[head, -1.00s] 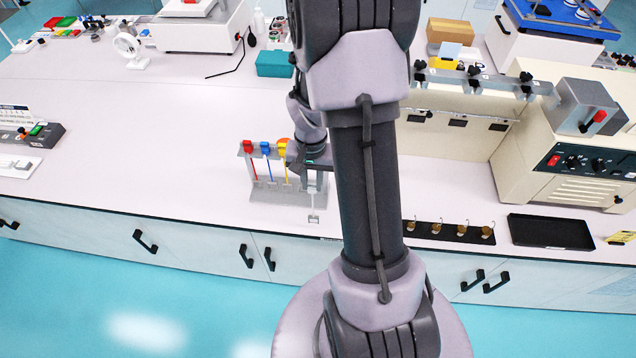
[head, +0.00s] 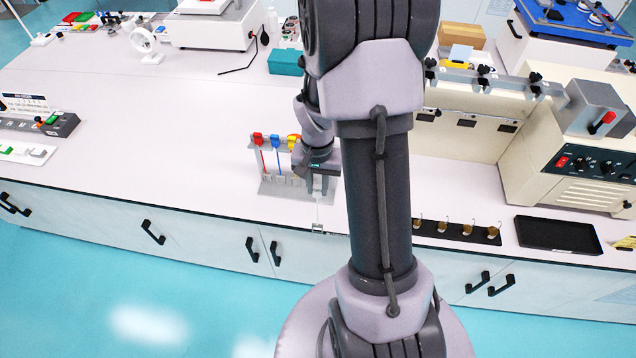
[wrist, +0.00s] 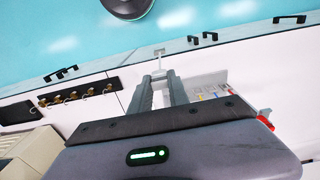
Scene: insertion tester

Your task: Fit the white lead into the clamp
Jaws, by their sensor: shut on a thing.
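My gripper (head: 321,188) is shut on the white lead (head: 318,214), near the front edge of the counter. The lead hangs below the fingers and ends in a small pale tip. In the wrist view the lead (wrist: 159,56) shows beyond the two grey fingers of my gripper (wrist: 160,80). A metal bar (head: 508,83) with several black-knobbed clamps runs along the cream tester at the right, well away from my gripper. I cannot tell which clamp is meant.
A grey rack (head: 272,187) with a red lead (head: 260,150), a blue lead (head: 277,155) and a partly hidden yellow one stands just left of my gripper. A black tray (head: 557,234) and a strip of brass hooks (head: 455,231) lie at the right. The counter's left middle is clear.

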